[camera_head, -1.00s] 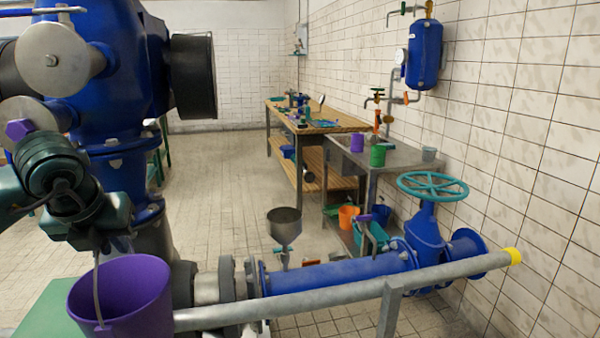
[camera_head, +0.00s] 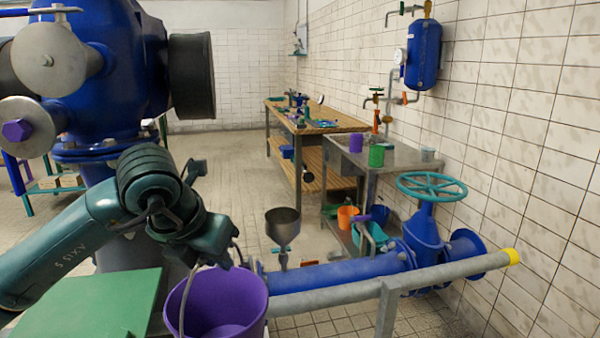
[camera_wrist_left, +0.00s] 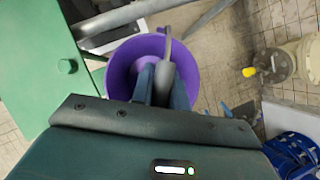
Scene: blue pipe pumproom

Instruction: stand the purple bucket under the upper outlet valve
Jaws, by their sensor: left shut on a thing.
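The large open purple bucket (camera_head: 228,305) hangs by its thin handle from my left gripper (camera_head: 218,258), near the bottom of the head view. In the left wrist view, the two fingers (camera_wrist_left: 163,82) are shut on the handle, with the bucket (camera_wrist_left: 120,67) upright below them. The bucket looks empty. Its base is cut off by the head view's lower edge. I cannot tell which is the upper outlet valve. My right gripper is not in view.
A grey rail (camera_head: 340,292) and blue pipe with a teal handwheel (camera_head: 432,187) cross in front, right of the bucket. A green box top (camera_head: 90,305) is at left. The steel table (camera_head: 390,155) holds small purple and green cups. Floor left of the wooden bench is clear.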

